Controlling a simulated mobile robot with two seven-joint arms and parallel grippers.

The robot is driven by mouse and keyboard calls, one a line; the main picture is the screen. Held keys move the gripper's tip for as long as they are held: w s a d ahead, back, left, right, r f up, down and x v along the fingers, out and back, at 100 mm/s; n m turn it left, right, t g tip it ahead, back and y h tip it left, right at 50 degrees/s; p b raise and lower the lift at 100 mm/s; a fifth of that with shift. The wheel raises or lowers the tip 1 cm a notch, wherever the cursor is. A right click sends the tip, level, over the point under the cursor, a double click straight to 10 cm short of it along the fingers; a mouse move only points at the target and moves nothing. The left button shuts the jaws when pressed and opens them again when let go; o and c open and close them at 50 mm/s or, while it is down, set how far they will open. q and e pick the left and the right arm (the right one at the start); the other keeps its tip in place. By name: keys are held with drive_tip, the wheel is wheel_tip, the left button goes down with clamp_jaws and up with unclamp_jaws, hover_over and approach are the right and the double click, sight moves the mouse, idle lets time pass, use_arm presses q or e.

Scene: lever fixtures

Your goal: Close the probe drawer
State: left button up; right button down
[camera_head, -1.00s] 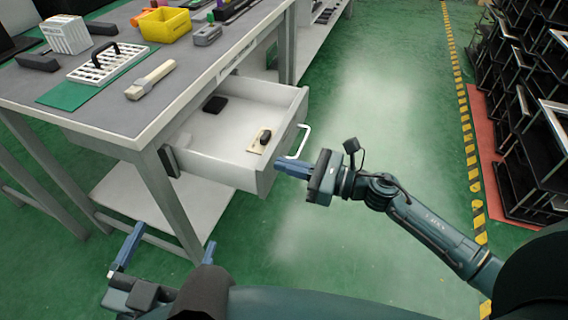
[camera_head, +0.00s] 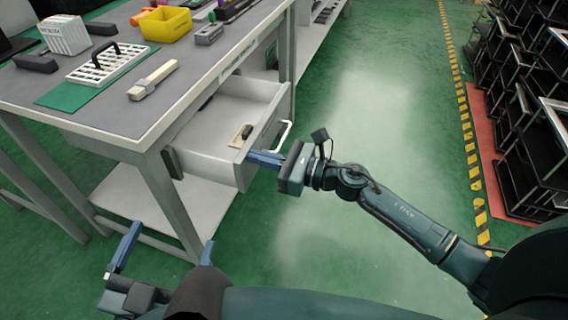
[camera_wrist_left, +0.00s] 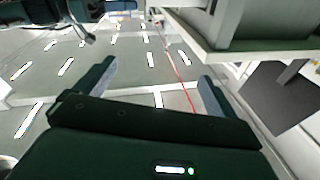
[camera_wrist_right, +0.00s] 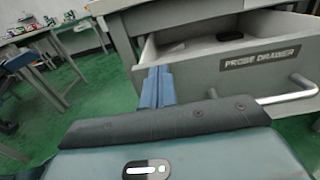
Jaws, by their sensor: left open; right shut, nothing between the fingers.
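The probe drawer (camera_head: 212,168) is a grey drawer under the workbench, partly open, with a white bar handle (camera_head: 284,135) on its front. A beige piece with a dark knob (camera_head: 241,135) lies inside it. In the right wrist view its front (camera_wrist_right: 225,75) carries the label "PROBE DRAWER". My right gripper (camera_head: 250,157) is shut and empty, its fingertips at the drawer front, left of the handle in the right wrist view. They appear to touch the front. My left gripper (camera_head: 168,250) is open and empty, low in front of the bench and away from the drawer.
The workbench top (camera_head: 110,118) holds a yellow bin (camera_head: 166,24), a white rack on a green mat (camera_head: 68,93) and a beige-handled tool (camera_head: 153,80). Black racks (camera_head: 530,110) stand at the right behind a yellow-black floor stripe. The green floor between is clear.

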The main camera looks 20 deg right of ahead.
drive_tip(key=b+x, duration=0.2)
drive_tip(key=x, duration=1.2)
drive_tip(key=shift+b, duration=0.4)
drive_tip(key=shift+w+a, duration=0.15)
drive_tip(key=shift+a, duration=0.1)
use_arm(q)
drive_tip(key=shift+d+r+h, duration=0.15)
drive_tip(key=shift+d+h, duration=0.25)
drive_tip(key=shift+d, duration=0.1)
use_arm(e)
drive_tip(key=shift+w+a+r, duration=0.1)
drive_tip(key=shift+a+r, duration=0.05)
drive_tip(key=shift+r, duration=0.05)
